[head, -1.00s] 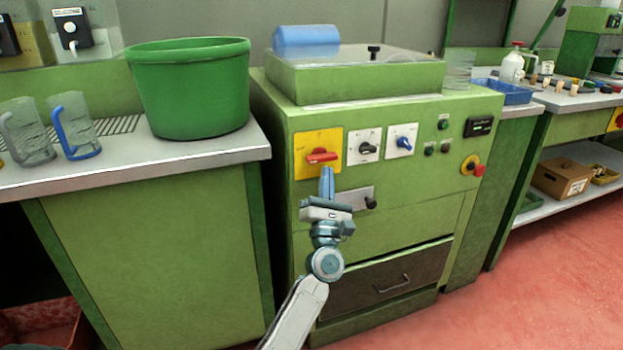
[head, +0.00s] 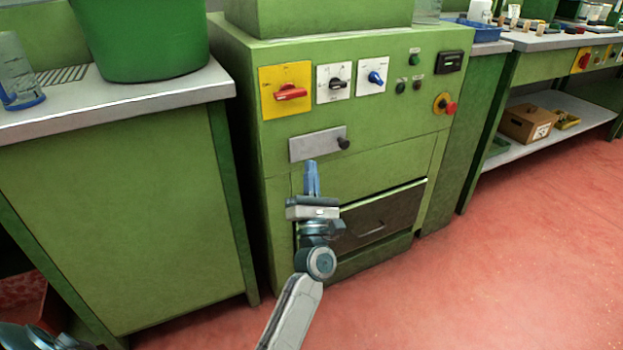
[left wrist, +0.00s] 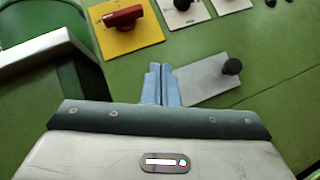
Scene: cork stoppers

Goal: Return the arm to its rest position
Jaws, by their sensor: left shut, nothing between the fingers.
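My left gripper (head: 312,178) points up and forward in front of the green machine (head: 400,145), with its blue fingers closed together and empty. In the head view its tip appears just below the grey plate (head: 312,145) with the black knob (head: 343,143). In the left wrist view the closed fingers (left wrist: 161,84) appear beside the left edge of the grey plate. I cannot tell how far they are from the panel. My right gripper is not in view.
The panel above carries a red switch on a yellow plate (head: 270,105) and two dials. A dark drawer (head: 385,222) is below. A green tub (head: 140,45) stands on the left counter. A cardboard box (head: 527,123) sits on a right shelf. Red floor is clear at right.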

